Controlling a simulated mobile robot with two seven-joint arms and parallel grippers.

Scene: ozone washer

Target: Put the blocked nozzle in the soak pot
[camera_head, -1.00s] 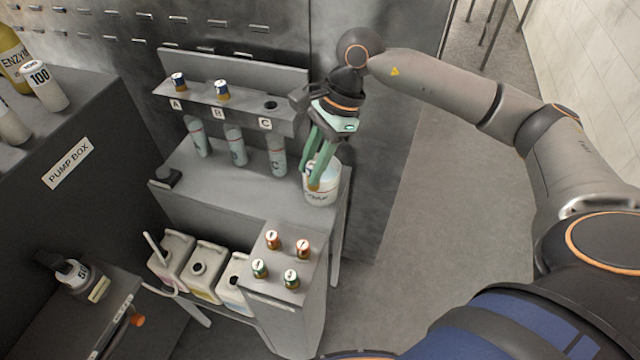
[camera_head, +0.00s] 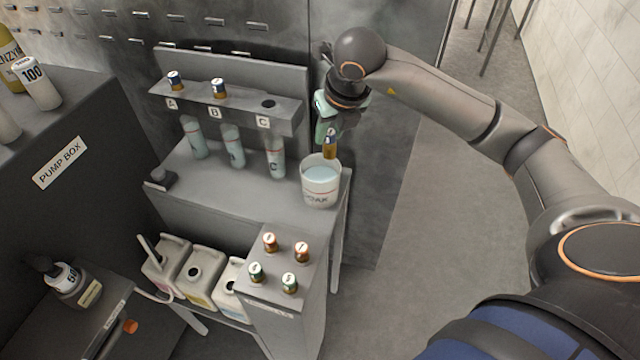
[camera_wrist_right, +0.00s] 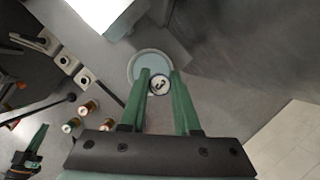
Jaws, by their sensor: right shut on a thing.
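My right gripper (camera_head: 327,123) is shut on a nozzle (camera_head: 330,146) with a blue and white top and a gold lower part. It holds the nozzle upright above the white soak pot (camera_head: 320,192), near its back rim. The pot stands on the bench's right end and holds pale blue liquid. In the right wrist view the nozzle's round marked top (camera_wrist_right: 159,85) sits between the fingertips, with the pot's rim (camera_wrist_right: 134,66) behind it. My left gripper (camera_wrist_right: 36,143) shows only at the lower left of the right wrist view, too small to tell its jaws.
A rack shelf (camera_head: 243,101) holds nozzles at A (camera_head: 175,80) and B (camera_head: 218,88); hole C (camera_head: 267,103) is empty. Several nozzles stand on the front pedestal (camera_head: 286,262). White jugs (camera_head: 203,271) stand below. A pump box (camera_head: 60,130) is at left.

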